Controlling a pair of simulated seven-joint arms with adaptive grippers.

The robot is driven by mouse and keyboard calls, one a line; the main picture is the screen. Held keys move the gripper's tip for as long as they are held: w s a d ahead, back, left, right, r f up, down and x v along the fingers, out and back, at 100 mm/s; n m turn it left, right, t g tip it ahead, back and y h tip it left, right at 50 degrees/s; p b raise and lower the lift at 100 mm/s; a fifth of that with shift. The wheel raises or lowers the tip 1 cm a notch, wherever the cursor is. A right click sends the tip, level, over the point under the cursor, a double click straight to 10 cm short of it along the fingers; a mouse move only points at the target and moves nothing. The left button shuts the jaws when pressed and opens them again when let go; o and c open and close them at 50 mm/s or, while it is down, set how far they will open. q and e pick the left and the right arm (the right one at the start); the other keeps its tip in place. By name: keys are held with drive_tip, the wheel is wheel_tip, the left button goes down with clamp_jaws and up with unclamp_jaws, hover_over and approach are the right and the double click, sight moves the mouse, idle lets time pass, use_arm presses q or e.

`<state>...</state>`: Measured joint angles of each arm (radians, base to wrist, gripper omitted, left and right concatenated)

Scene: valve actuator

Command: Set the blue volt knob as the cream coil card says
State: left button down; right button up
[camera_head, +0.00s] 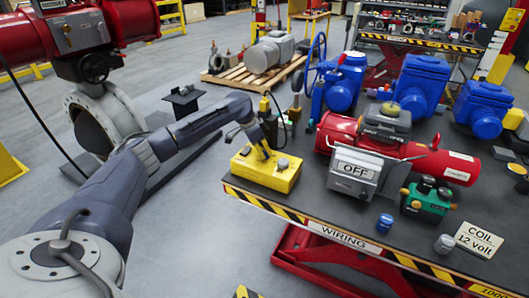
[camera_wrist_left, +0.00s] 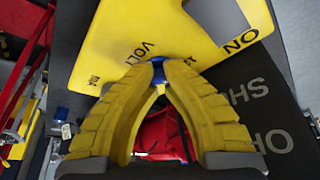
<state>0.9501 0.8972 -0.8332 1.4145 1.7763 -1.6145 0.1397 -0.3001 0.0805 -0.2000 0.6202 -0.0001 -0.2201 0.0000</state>
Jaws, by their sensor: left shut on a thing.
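The yellow box (camera_head: 262,174) stands at the left end of the table. In the left wrist view its top (camera_wrist_left: 130,38) carries the printed words VOLT and ON. My left gripper (camera_head: 263,153) reaches down onto the box's top. In the left wrist view the same gripper (camera_wrist_left: 159,66) has its yellow fingertips closed on the blue volt knob (camera_wrist_left: 158,73). The fingers hide most of the knob and part of the scale marks, so its setting cannot be read. The cream coil card (camera_head: 479,240) reads "COIL 12 volt" and stands at the table's front right. My right gripper is not in view.
A grey block marked OFF (camera_head: 356,171) stands before a red actuator (camera_head: 455,165). A green device (camera_head: 428,199), a blue cap (camera_head: 385,223) and a grey cap (camera_head: 444,243) are to the right. Blue housings (camera_head: 418,84) line the back. A striped edge marked WIRING (camera_head: 345,236) borders the table.

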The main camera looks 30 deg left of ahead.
use_arm(q)
drive_tip(key=shift+n, duration=0.5)
drive_tip(key=c, duration=1)
unclamp_jaws()
drive_tip(key=shift+o, duration=0.2)
drive_tip(key=v, duration=1.2)
drive_tip(key=shift+d, duration=0.15)
